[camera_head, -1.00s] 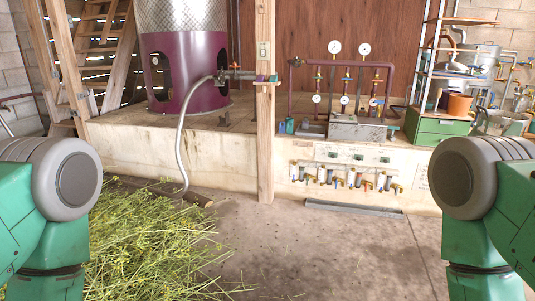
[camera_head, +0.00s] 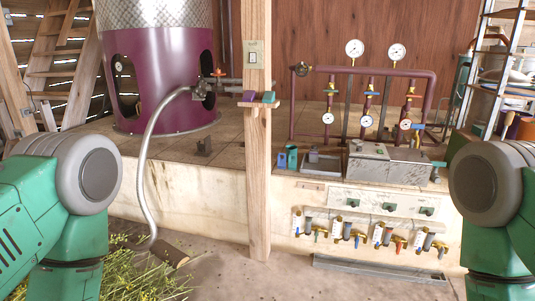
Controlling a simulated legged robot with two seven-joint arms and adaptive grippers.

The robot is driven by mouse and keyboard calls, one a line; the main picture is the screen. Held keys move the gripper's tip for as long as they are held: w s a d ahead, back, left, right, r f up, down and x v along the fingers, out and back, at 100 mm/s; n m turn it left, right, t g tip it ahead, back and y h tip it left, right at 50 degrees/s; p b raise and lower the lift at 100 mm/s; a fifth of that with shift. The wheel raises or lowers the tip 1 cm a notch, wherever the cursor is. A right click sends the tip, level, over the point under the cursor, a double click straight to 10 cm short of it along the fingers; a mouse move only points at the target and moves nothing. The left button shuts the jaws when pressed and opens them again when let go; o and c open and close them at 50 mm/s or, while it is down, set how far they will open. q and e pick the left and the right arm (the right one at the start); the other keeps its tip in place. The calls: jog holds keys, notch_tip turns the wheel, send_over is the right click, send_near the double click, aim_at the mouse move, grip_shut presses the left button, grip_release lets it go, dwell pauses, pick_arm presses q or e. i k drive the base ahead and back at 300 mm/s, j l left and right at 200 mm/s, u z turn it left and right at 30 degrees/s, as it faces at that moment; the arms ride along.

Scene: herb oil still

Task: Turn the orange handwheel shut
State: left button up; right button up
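A small orange-red handle (camera_head: 218,73) sits on the valve at the side of the purple still (camera_head: 160,75), left of the wooden post. A dark round wheel or fitting (camera_head: 300,69) is at the pipework's upper left. Only upper parts of my two arms show, at the left and right edges. Neither gripper is in view.
A wooden post (camera_head: 257,150) stands between still and pipework. A bent grey hose (camera_head: 146,170) hangs in front of the concrete ledge (camera_head: 220,205). A metal box (camera_head: 385,163) stands on the ledge, with several small valves below. Cut herbs (camera_head: 125,275) lie at lower left; a shelf stands right.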

aim_at(218, 74)
jog(key=i+u, duration=0.15)
jog(key=i, duration=0.3)
jog(key=i+l+u, duration=0.15)
jog(key=i, duration=0.35)
jog(key=i+l+u, duration=0.1)
jog(key=i, duration=0.35)
jog(key=i+l+u, duration=0.15)
jog(key=i, duration=0.3)
jog(key=i+j+z, duration=0.1)
jog(key=i+z, duration=0.2)
jog(key=i+j+z, duration=0.25)
jog(key=i+l, duration=0.05)
jog(key=i, duration=0.05)
